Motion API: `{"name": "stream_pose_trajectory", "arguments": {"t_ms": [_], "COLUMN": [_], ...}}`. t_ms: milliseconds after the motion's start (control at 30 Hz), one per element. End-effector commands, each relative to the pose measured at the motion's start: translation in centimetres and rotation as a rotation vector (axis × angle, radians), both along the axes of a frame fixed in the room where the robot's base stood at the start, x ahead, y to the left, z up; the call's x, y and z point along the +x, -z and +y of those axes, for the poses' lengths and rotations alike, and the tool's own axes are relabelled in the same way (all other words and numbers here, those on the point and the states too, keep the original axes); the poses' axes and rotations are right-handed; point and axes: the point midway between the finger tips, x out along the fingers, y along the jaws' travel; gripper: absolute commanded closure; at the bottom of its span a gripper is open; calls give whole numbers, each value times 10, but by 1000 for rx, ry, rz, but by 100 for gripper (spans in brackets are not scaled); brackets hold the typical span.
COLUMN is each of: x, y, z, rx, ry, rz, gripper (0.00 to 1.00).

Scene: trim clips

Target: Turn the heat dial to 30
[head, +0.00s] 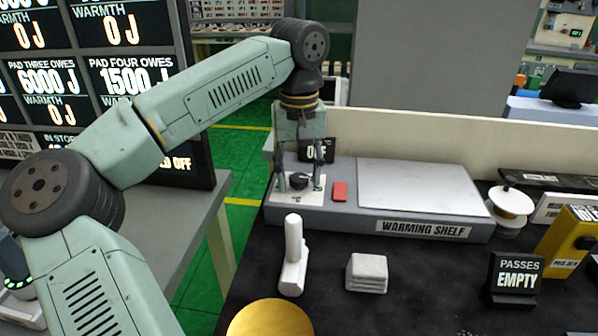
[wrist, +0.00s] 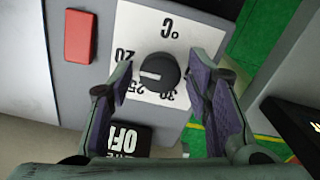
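The heat dial (wrist: 158,72) is a round black knob on a white scale plate (wrist: 178,30) marked °C, with 20, 25 and 30 readable. Its pale pointer line points left in the wrist view, roughly between 20 and 25. In the head view the dial (head: 299,181) sits at the left end of the warming shelf (head: 345,215). My gripper (wrist: 160,76) is open, with one finger on each side of the knob and gaps showing. In the head view my gripper (head: 299,186) points down over the dial plate.
A red block or button (head: 340,191) sits right of the dial, beside a pale flat plate (head: 418,186). A black sign reading OFF (wrist: 123,136) stands behind the dial. A white handled object (head: 293,257) and a stack of white pads (head: 367,272) lie on the dark table.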

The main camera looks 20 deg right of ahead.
Motion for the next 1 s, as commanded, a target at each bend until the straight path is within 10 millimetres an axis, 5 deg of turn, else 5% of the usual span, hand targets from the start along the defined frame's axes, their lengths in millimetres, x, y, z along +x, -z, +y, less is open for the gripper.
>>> {"name": "stream_pose_trajectory", "arguments": {"t_ms": [600,1000], "x": [0,0], "y": [0,-1], "z": [0,0], "rx": [-1,0], "ry": [0,-89], "rz": [0,0], "gripper": [97,97]}}
